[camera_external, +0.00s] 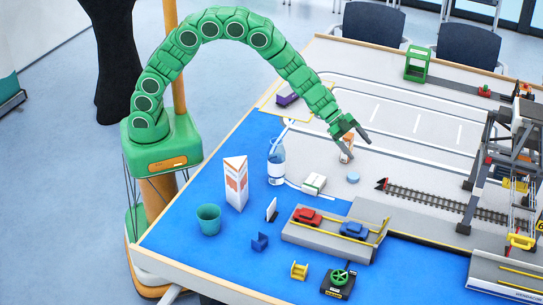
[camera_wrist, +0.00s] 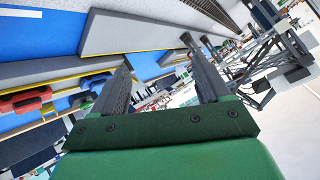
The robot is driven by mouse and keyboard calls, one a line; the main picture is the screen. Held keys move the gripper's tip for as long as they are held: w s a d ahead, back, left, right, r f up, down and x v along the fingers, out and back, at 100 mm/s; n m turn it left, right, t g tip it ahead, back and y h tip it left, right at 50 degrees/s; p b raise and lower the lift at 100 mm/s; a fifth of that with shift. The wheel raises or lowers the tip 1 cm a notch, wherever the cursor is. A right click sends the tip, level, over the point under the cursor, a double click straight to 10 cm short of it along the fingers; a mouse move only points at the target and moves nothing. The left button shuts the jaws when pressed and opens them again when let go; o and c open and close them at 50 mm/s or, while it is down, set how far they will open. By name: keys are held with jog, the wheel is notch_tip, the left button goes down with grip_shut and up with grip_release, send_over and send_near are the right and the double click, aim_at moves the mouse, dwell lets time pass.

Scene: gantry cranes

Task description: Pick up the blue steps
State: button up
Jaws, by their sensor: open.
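The blue steps (camera_external: 260,242) are a small dark blue block-like piece on the blue part of the table, near the front edge. They stand between the teal cup and the grey platform with the toy cars. My gripper (camera_external: 358,148) is open, well up and to the right of the steps in the external view, above the light road area. It is close to an orange and white item (camera_external: 346,146), and I cannot tell whether they touch. In the wrist view my gripper (camera_wrist: 155,55) has its two fingers apart with nothing held. I cannot make out the steps there.
Near the steps are a teal cup (camera_external: 208,219), a carton (camera_external: 236,184), a small upright white panel (camera_external: 271,210), yellow steps (camera_external: 299,270) and a box with a green wheel (camera_external: 338,283). A bottle (camera_external: 276,163) stands behind. Crane models (camera_external: 500,150) fill the right.

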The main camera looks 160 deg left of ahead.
jog(key=w+d+r+n+g+y, duration=0.1)
jog(key=w+d+n+g+y, duration=0.15)
jog(key=w, duration=0.35)
jog(key=n+g+h, duration=0.5)
jog(key=g+h, duration=0.2)
jog(key=h, duration=0.1)
send_over(261, 238)
jog(key=w, duration=0.1)
jog(key=shift+m+t, duration=0.25)
jog(key=f, duration=0.8)
jog(key=shift+w+d, duration=0.2)
jog(key=shift+d, duration=0.15)
jog(key=shift+a+f, duration=0.15)
jog(key=shift+f, duration=4.2)
jog(key=shift+c, duration=0.2)
